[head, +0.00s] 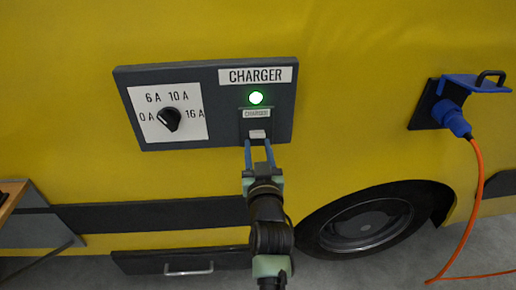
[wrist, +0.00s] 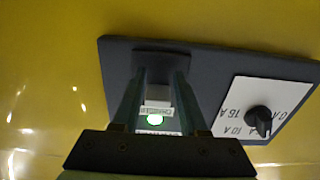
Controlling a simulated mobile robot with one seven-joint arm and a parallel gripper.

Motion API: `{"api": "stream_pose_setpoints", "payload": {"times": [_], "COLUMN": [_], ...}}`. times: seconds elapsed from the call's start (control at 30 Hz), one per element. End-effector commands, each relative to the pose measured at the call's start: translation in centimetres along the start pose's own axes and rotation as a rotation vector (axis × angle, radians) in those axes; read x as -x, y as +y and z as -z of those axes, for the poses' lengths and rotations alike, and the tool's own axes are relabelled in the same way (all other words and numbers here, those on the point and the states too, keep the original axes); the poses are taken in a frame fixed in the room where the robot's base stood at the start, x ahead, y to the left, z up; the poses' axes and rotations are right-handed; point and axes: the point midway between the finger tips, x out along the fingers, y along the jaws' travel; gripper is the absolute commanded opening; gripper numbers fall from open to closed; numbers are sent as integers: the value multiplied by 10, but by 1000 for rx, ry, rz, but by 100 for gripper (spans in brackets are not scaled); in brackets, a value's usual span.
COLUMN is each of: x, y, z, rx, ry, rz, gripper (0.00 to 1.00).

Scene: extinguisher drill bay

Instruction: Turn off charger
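The charger panel (head: 285,115) is a dark plate on the yellow vehicle side, labelled CHARGER. Its round green light (head: 255,98) is lit, and it also shows in the wrist view (wrist: 155,120). Below the light, under a small label, is a pale switch (head: 258,134), also in the wrist view (wrist: 157,94). My gripper (head: 259,146) is at the switch, with its fingers apart. In the wrist view my gripper (wrist: 160,84) has one finger on each side of the switch. I cannot tell whether they touch it.
A black knob (head: 169,120) on a white dial with ampere marks is left of the switch. A blue plug (head: 453,118) with an orange cable (head: 478,190) sits in a socket at right. A wheel (head: 368,222) and a drawer handle (head: 188,271) are below.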

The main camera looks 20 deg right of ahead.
Motion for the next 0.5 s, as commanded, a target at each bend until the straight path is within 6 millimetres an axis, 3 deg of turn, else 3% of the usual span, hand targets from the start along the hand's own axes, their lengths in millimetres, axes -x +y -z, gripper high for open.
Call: {"api": "stream_pose_setpoints", "payload": {"times": [0.03,0.13,0.5], "x": [0,0,-1], "y": [0,0,0], "z": [0,0,-6], "rx": [0,0,0], "ry": [0,0,28], "rz": [0,0,0], "gripper": [17,0,0]}}
